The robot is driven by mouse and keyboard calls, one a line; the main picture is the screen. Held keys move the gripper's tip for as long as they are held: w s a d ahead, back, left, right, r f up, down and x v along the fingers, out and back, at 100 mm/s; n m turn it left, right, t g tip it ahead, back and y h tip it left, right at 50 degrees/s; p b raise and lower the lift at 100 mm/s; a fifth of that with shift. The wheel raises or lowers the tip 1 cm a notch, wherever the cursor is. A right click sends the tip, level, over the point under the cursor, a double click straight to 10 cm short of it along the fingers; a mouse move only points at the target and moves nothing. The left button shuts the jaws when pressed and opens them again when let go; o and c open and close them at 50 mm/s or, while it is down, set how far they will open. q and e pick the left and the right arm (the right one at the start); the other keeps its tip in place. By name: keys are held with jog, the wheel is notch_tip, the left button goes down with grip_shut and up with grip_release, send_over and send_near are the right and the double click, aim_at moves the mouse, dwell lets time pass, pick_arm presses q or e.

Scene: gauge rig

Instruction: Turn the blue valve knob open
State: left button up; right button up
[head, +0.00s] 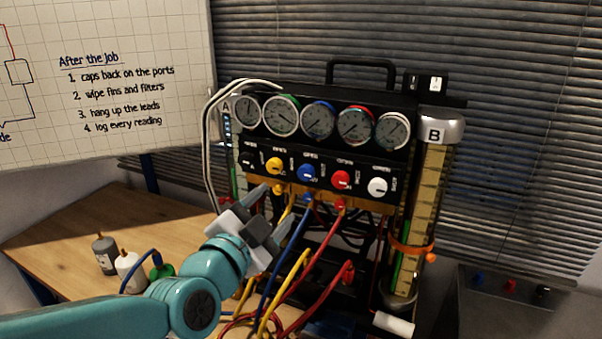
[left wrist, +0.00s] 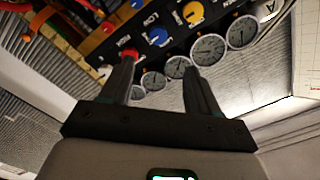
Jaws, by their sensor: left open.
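The blue valve knob (head: 307,174) sits on the front panel of the gauge rig, between the yellow knob (head: 274,165) and the red knob (head: 340,180). It also shows in the left wrist view (left wrist: 158,37), beyond the fingers and between them. My left gripper (head: 270,212) is open and empty, below and left of the blue knob, apart from it in the head view. In the left wrist view its two fingers (left wrist: 160,88) point at the panel, with the red knob near the left fingertip. My right gripper is not in view.
Several gauges (head: 319,120) line the rig above the knobs. Blue, yellow and red hoses (head: 292,262) hang below the panel. Cylinder B (head: 432,190) stands at the right. Small bottles (head: 130,270) stand on the wooden table (head: 60,235). A whiteboard (head: 110,40) is behind at left.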

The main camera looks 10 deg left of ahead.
aim_at(304, 176)
pick_arm(q)
jog(key=w+d+p, duration=0.1)
jog(key=w, duration=0.3)
jog(key=w+p, duration=0.1)
jog(key=w, duration=0.3)
jog(key=w+d+p, duration=0.1)
jog(key=w, duration=0.3)
jog(key=shift+w+d+f, duration=0.2)
jog(key=shift+w+d, duration=0.15)
jog(key=shift+s+a+r, duration=0.15)
jog(key=shift+s+r, duration=0.05)
jog(key=shift+s, duration=0.2)
jog(key=shift+w+f, duration=0.2)
jog(key=shift+w, duration=0.15)
jog(key=c, duration=0.8)
jog(key=shift+c, duration=1.2)
